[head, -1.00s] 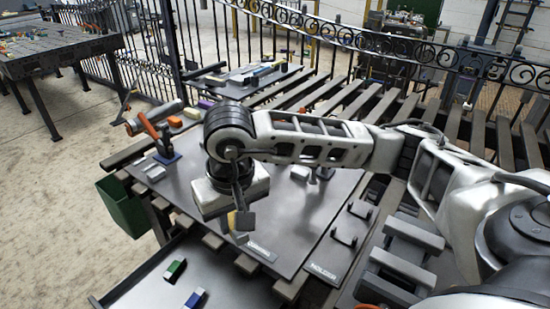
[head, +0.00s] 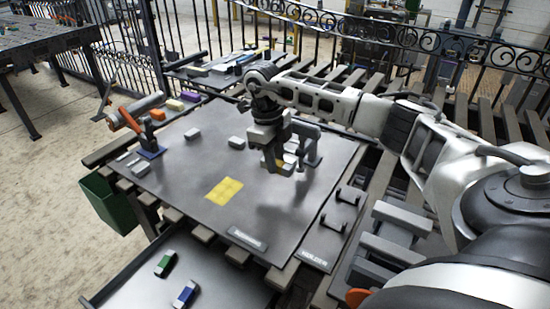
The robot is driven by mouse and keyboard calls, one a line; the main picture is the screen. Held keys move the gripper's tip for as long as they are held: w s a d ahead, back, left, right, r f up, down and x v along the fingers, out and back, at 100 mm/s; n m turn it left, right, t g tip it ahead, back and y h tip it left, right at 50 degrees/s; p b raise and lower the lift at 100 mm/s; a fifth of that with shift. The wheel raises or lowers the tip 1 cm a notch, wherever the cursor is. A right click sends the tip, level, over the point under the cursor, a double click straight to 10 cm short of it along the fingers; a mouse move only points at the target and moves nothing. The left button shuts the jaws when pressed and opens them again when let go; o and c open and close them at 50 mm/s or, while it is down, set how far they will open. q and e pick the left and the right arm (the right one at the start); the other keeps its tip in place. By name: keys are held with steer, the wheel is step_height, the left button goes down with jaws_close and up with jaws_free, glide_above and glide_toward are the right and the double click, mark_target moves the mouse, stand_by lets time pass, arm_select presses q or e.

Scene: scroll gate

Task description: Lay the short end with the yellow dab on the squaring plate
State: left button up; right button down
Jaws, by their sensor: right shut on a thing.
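My right gripper (head: 274,168) is shut, pointing down low over the far right of the dark squaring plate (head: 200,220). It grips a small piece that its fingers mostly hide. A bit of yellow (head: 290,159) shows beside the fingers, which fits the yellow dab on a short end. I cannot tell whether the piece touches the plate. A flat yellow square (head: 224,190) lies bare on the plate, left of and nearer than the gripper. My left gripper is not in view.
A grey upright fixture (head: 308,148) stands just right of the gripper. Small pale blocks (head: 236,142) lie on the plate. An orange-handled clamp (head: 150,138) is at its left edge. Dark handles (head: 344,208) sit right. A front tray (head: 218,287) holds green and blue blocks. The plate's near middle is clear.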

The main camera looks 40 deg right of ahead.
mark_target(277, 191)
steer(key=shift+f+b, duration=0.85)
steer(key=shift+f, duration=0.35)
step_height(277, 191, down, 2)
steer(key=shift+f+b, duration=0.25)
steer(key=shift+b, duration=0.75)
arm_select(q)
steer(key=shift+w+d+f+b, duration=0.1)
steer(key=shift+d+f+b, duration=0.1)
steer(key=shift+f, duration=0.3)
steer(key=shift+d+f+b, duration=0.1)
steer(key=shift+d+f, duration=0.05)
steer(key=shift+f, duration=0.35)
arm_select(e)
steer(key=shift+f, duration=0.65)
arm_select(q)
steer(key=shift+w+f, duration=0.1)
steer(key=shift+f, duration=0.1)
arm_select(e)
steer(key=shift+f, duration=0.4)
steer(key=c, duration=1.2)
jaws_free()
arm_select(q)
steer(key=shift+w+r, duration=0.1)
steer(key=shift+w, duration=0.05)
arm_select(e)
steer(key=shift+o, duration=0.3)
